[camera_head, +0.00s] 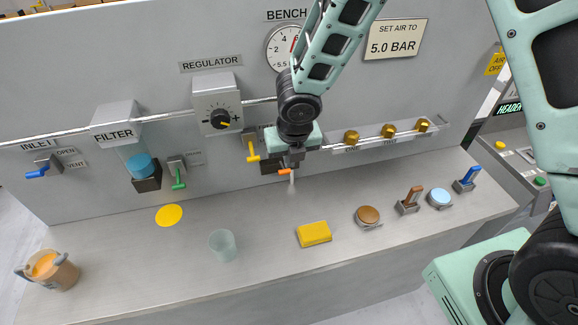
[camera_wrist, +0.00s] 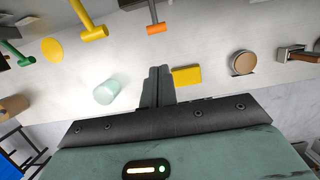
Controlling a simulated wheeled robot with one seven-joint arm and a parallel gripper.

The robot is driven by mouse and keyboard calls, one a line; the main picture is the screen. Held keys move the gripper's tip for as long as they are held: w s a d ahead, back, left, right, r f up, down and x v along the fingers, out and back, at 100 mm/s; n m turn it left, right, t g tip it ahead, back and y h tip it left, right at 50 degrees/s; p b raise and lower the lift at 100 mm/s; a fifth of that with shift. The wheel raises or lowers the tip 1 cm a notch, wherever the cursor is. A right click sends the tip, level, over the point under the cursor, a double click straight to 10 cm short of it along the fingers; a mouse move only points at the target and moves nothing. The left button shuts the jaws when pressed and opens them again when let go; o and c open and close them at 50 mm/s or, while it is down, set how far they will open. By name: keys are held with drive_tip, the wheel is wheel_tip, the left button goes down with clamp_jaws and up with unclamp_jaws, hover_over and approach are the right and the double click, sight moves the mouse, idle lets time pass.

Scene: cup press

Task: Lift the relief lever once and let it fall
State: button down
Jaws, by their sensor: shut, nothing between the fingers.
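A lever with an orange grip (camera_head: 284,171) sticks out low on the panel, just under my gripper. Its grip and stem also show at the top of the wrist view (camera_wrist: 157,29). Its label is hidden behind my arm, so I cannot read whether it says relief. My gripper (camera_head: 293,160) is shut and empty in front of the panel, close to this lever. In the wrist view, the closed fingers (camera_wrist: 157,72) appear apart from the orange grip.
A yellow lever (camera_head: 252,150) hangs left of the gripper, a green one (camera_head: 179,178) further left. Brass knobs (camera_head: 388,131) sit on a rail to the right. A clear cup (camera_head: 222,245), yellow block (camera_head: 314,234) and brown button (camera_head: 368,215) stand on the bench.

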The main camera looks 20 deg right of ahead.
drive_tip(key=shift+v, duration=1.35)
